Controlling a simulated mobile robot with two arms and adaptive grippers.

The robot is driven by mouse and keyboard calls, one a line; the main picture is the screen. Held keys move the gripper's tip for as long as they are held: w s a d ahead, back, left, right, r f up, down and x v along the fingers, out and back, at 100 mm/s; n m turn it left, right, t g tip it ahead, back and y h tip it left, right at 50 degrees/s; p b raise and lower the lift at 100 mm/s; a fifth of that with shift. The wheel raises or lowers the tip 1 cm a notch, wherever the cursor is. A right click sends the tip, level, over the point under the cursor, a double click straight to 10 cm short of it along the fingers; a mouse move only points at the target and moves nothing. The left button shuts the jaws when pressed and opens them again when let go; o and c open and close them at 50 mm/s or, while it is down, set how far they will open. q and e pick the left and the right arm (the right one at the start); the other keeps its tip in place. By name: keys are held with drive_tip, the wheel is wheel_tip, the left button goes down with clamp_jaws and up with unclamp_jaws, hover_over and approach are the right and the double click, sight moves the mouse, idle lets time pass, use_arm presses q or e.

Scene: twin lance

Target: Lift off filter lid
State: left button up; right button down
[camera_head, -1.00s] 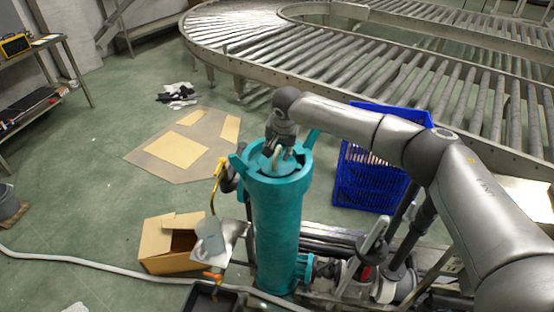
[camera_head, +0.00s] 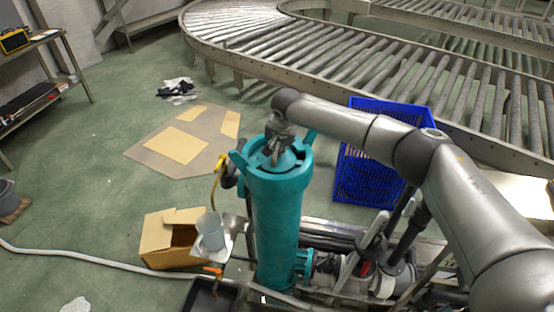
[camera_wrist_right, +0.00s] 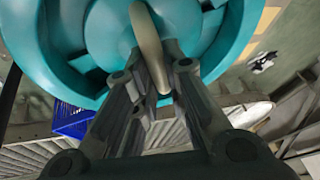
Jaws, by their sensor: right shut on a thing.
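The teal filter housing (camera_head: 277,225) stands upright in the middle of the head view. Its teal lid (camera_head: 262,160) sits in the top opening, and a dark gap shows at the right of the rim. My right gripper (camera_head: 274,160) reaches down onto the lid from above. In the right wrist view my right gripper (camera_wrist_right: 150,85) is shut on the lid's pale curved handle (camera_wrist_right: 149,45), with the teal lid (camera_wrist_right: 108,35) close beyond the fingers. Whether the lid is raised at all cannot be told. My left gripper is not in view.
A blue crate (camera_head: 367,190) stands right of the housing under my right arm. A roller conveyor (camera_head: 390,65) curves behind. An open cardboard box (camera_head: 158,240) and a grey cup (camera_head: 210,231) are at the left. Pipes and valves (camera_head: 350,262) crowd the housing's lower right.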

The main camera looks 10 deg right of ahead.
drive_tip(key=shift+w+r, duration=0.1)
drive_tip(key=shift+r, duration=0.05)
drive_tip(key=shift+r+b, duration=0.5)
drive_tip(key=shift+b, duration=0.05)
drive_tip(key=s+a+r+b, duration=0.3)
drive_tip(key=s+r+b, duration=0.3)
drive_tip(key=s+r, duration=0.5)
drive_tip(key=s, duration=0.2)
drive_tip(key=shift+s+r, duration=0.4)
